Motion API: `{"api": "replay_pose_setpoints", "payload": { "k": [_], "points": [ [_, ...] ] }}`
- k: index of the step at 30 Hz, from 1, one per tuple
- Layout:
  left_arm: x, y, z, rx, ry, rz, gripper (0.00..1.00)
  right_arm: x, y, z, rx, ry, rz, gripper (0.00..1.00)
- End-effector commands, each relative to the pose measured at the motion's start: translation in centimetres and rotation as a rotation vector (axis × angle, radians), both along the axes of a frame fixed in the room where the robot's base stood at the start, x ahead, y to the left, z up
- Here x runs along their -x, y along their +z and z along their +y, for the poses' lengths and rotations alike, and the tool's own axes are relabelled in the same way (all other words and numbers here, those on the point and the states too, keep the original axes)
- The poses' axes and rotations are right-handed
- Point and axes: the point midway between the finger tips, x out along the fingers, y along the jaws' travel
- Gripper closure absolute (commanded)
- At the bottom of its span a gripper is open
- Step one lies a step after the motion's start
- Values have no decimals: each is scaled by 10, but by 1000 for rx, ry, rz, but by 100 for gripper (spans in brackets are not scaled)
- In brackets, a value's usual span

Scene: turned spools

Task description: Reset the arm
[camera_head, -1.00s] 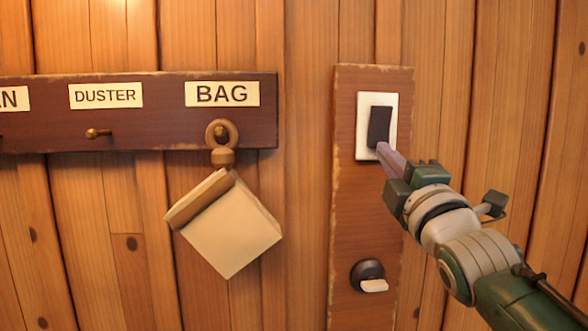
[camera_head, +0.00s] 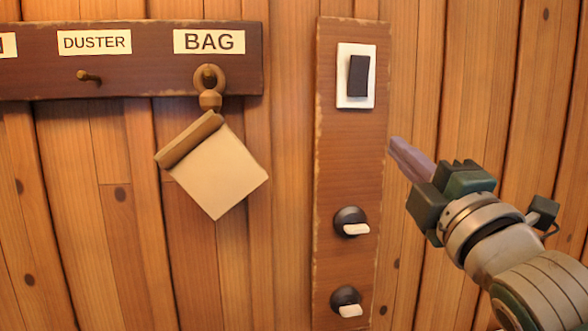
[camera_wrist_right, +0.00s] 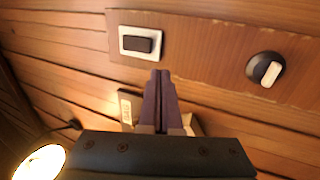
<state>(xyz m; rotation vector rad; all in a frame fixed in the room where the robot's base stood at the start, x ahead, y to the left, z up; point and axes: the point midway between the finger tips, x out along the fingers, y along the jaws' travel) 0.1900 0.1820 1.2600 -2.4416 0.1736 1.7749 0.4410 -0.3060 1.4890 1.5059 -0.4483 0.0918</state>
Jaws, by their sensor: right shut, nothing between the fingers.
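My right gripper (camera_head: 396,146) is shut and empty, with its purple fingers pressed together. In the head view it is to the right of the wooden switch board and apart from it. Its closed fingers (camera_wrist_right: 162,76) also show in the right wrist view, pointing toward the wall. The board (camera_head: 345,160) carries a black rocker switch (camera_head: 358,75) on a white plate, above and left of the fingertips. My left gripper is not in view.
Two dark knobs with white levers, an upper one (camera_head: 351,222) and a lower one (camera_head: 346,301), sit below the switch. A beige bag (camera_head: 220,170) hangs from a peg on the labelled rack (camera_head: 140,81) at left. The DUSTER peg (camera_head: 88,76) is bare.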

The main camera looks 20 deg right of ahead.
Motion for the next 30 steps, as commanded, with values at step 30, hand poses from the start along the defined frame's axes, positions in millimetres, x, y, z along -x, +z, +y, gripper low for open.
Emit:
{"api": "replay_pose_setpoints", "payload": {
  "k": [30],
  "points": [
    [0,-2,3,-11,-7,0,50,69,-143,37,-872,-42,537,100]
  ]
}}
